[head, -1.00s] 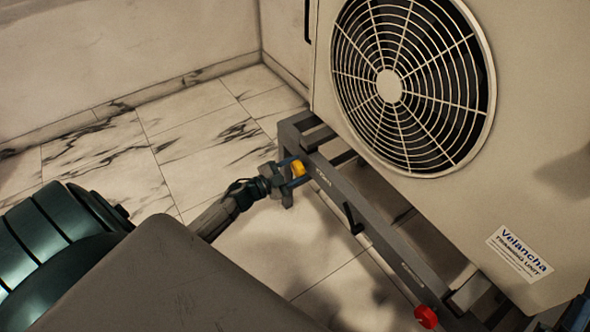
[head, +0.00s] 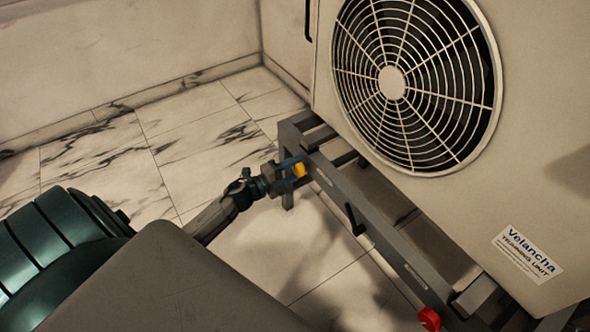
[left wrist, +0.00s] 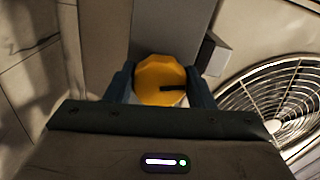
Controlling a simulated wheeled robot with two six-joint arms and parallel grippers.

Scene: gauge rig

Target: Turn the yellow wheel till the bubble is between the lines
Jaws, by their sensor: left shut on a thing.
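The yellow wheel (head: 299,170) sits on the near side of the grey frame rail, close to its far left end. My left gripper (head: 293,168) is shut on it. In the left wrist view the wheel (left wrist: 158,74) is a faceted yellow knob with a dark mark pointing right. The blue-grey fingers of my left gripper (left wrist: 160,84) lie one on each side of it. I cannot make out the bubble or its lines in either view. A dark part at the bottom right corner of the head view may be my right gripper, but it is cut off.
A beige fan unit (head: 455,190) with a round grille stands on the grey rail (head: 375,240). A black lever (head: 354,219) and a red knob (head: 430,319) stick out of the rail to the right of the wheel. The marble floor (head: 190,150) at left is clear.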

